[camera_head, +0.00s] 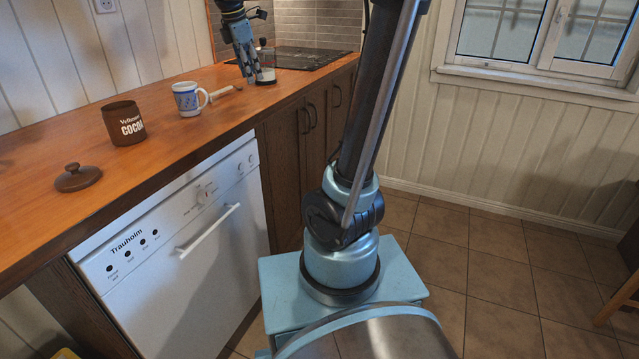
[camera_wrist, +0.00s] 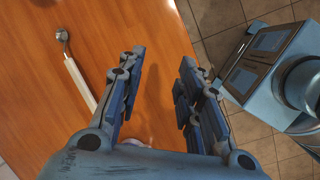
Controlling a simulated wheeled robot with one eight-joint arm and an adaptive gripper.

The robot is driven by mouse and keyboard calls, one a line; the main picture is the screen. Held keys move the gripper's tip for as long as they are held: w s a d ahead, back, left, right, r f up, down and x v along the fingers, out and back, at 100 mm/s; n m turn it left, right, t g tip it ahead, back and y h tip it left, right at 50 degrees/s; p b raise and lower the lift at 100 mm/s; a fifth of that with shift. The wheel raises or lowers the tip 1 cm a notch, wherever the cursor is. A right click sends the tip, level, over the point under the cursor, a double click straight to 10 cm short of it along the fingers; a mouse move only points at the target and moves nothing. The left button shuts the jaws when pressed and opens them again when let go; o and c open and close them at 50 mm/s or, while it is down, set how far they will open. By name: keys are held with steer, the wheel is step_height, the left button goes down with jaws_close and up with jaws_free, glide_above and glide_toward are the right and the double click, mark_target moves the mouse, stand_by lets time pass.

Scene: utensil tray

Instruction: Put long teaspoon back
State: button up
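The long teaspoon (camera_wrist: 78,80) lies on the wooden counter at the left of the wrist view, with a small metal bowl and a pale, straight handle. The handle's end is hidden behind my left finger. In the head view, a pale thin piece beside the mug appears to be the teaspoon (camera_head: 226,93). My gripper (camera_wrist: 160,72) is open and empty, with the spoon outside its left finger. In the head view, my gripper (camera_head: 249,76) points down over the counter, in front of a glass vessel. No utensil tray can be made out.
A blue-and-white mug (camera_head: 187,99), a brown cocoa jar (camera_head: 124,124) and its lid (camera_head: 77,177) stand along the counter (camera_head: 50,215). The glass vessel (camera_head: 266,70) stands near the dark hob (camera_head: 302,57). The counter's front edge drops to a tiled floor (camera_head: 480,270).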

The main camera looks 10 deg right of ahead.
steer(key=s+d+f+m, duration=0.5)
steer(key=s+f+m, duration=0.2)
steer(key=s+f, duration=0.1)
steer(key=s+d+f+m+y, duration=0.1)
steer(key=s+d+f+m, duration=0.4)
steer(key=s+f, duration=0.4)
steer(key=s+d+f+m+y, duration=0.1)
steer(key=s+d+f+m, duration=0.4)
steer(key=s+f+m, duration=0.3)
steer(key=s+f, duration=0.1)
steer(key=s, duration=0.1)
steer(key=shift+s+m, duration=0.3)
steer(key=shift+w+f, duration=0.15)
steer(key=shift+w, duration=0.3)
steer(key=shift+o, duration=0.4)
